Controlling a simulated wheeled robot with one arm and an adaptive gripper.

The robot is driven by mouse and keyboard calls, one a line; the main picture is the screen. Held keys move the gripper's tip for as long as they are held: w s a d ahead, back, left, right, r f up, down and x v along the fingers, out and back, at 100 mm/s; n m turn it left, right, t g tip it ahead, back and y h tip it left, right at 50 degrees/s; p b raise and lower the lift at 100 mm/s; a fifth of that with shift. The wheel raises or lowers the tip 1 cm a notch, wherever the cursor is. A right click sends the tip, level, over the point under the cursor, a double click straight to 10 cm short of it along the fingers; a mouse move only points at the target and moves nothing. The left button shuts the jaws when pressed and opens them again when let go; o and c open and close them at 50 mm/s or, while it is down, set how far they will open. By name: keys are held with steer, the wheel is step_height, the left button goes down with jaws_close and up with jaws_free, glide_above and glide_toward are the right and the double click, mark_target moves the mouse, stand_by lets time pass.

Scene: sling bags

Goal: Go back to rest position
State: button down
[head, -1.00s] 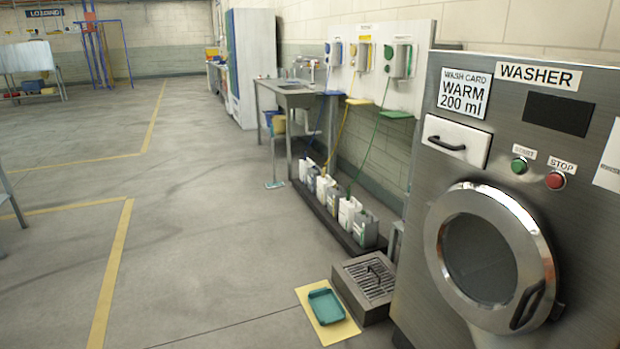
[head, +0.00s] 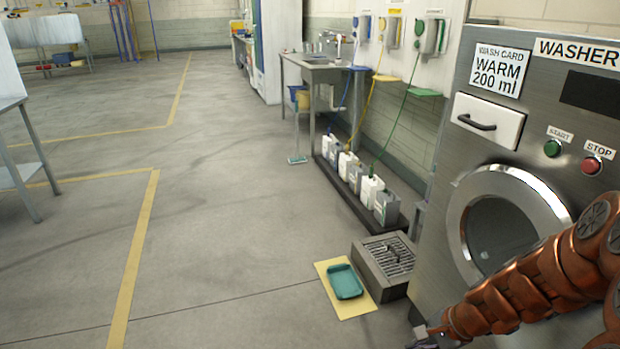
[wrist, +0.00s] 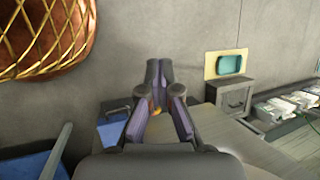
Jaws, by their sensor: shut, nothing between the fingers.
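My gripper shows in the wrist view (wrist: 158,80), its two dark fingers drawn together at the tips with nothing held. In the head view my orange-brown arm crosses the lower right in front of the washer (head: 455,185). Only a small part of the gripper end (head: 432,340) shows there, at the bottom edge. The washer's round porthole (head: 500,225) is partly hidden by my arm, and I cannot tell whether its door is open or shut.
A teal tray (head: 345,282) on a yellow mat lies by a floor drain box (head: 368,262). It also shows in the wrist view (wrist: 229,64). Several jugs (head: 370,190) line the wall. A woven basket (wrist: 40,35) is close on the left.

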steer(key=s+a+r+n+g+h, duration=0.1)
steer(key=s+a+r+n+g, duration=0.2)
steer(key=s+a+r+n, duration=0.5)
steer(key=s+d+r+n+g+h, duration=0.1)
steer(key=s+r+n+h, duration=0.15)
steer(key=s, duration=0.45)
steer(key=s+d+r+n+g+h, duration=0.1)
steer(key=s+r+n+h, duration=0.1)
steer(key=s+n, duration=0.35)
step_height(320, 180, up, 16)
steer(key=m+p, duration=0.1)
steer(key=p, duration=1.3)
steer(key=shift+s+a+f+t+p, duration=0.2)
steer(key=shift+s+a+t+p, duration=0.1)
steer(key=shift+p, duration=0.1)
steer(key=shift+y, duration=0.25)
